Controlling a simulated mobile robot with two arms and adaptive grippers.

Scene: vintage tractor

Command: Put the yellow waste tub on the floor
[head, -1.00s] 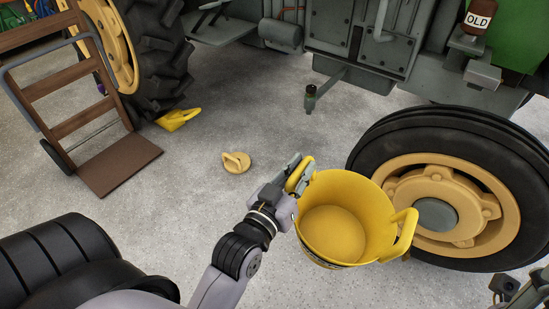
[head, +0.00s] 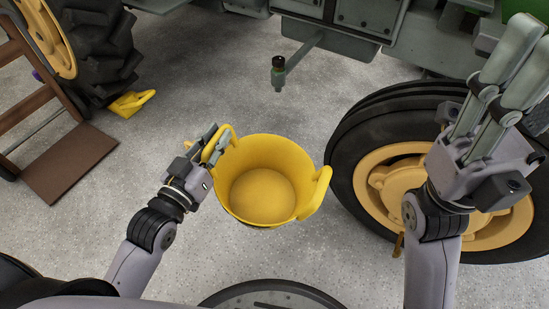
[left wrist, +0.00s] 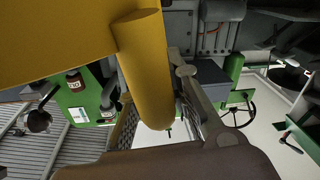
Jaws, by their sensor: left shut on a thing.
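The yellow waste tub (head: 262,185) is upright and looks empty in the head view, just left of the front wheel. My left gripper (head: 217,145) is shut on its left handle; the right handle (head: 318,192) is free. I cannot tell whether its base touches the floor (head: 200,75). In the left wrist view the tub's yellow wall (left wrist: 50,40) fills the upper left, with the yellow handle (left wrist: 148,75) close in front. My right gripper (head: 525,50) is raised at the right, empty, its fingers apart with a gap between them.
The front wheel (head: 350,135) stands close to the tub's right handle. A metal arm with a dark-topped end (head: 278,75) juts from the tractor behind the tub. A yellow object (head: 130,103) lies by the rear tyre (head: 98,50). A brown hand truck (head: 70,165) stands left. Floor between is clear.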

